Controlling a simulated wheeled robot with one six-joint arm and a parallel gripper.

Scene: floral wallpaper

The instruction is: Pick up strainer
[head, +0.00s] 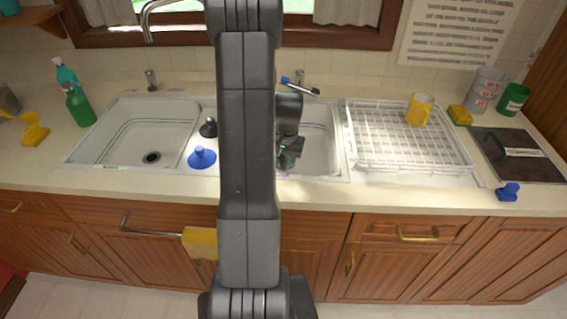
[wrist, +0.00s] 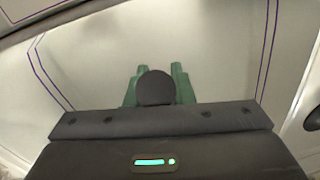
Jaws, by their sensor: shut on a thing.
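My gripper (head: 290,155) is down in the right-hand sink basin in the head view, partly behind my own arm. In the wrist view its green fingers (wrist: 156,84) are shut on a dark round piece, which looks like the top of the strainer (wrist: 155,89). The strainer's lower part is hidden behind my wrist and the fingers. In the head view I cannot make out the strainer. The pale basin floor lies around the fingers in the wrist view. I cannot tell whether the strainer touches it.
A blue plunger-like stopper (head: 202,157) and a black one (head: 208,128) stand between the basins. A white dish rack (head: 405,160) with a yellow mug (head: 419,109) is on the right. A brush (head: 299,86) lies behind the right basin. The left basin (head: 150,135) is empty.

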